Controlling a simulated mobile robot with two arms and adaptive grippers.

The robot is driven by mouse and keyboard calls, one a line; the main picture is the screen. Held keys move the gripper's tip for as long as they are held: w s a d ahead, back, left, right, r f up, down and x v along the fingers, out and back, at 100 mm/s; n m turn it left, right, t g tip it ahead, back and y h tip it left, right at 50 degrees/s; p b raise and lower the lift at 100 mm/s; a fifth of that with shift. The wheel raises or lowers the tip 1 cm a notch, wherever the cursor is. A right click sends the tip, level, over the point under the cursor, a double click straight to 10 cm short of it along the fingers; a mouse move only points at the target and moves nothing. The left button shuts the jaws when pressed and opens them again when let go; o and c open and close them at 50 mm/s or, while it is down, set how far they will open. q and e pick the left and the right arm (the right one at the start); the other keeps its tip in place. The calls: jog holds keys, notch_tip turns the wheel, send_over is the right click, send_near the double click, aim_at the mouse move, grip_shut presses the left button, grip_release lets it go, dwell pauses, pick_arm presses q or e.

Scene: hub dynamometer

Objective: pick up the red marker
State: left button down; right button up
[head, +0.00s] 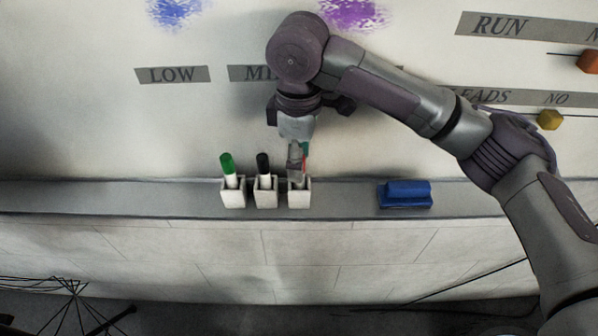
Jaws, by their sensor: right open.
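The red marker (306,149) stands in the rightmost of three white holders (299,198) on the ledge. My left gripper is not in view.
A green-capped marker (227,164) and a black-capped marker (263,164) stand in the holders to the left, close by. A blue eraser (404,194) lies on the ledge (345,200) to the right. The whiteboard (180,125) rises behind.

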notch_tip(320, 180, down, 2)
jog(key=shift+f, duration=0.2)
grip_shut()
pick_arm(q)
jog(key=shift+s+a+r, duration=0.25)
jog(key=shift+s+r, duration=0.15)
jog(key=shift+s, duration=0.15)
pick_arm(e)
jog(key=shift+r, duration=0.1)
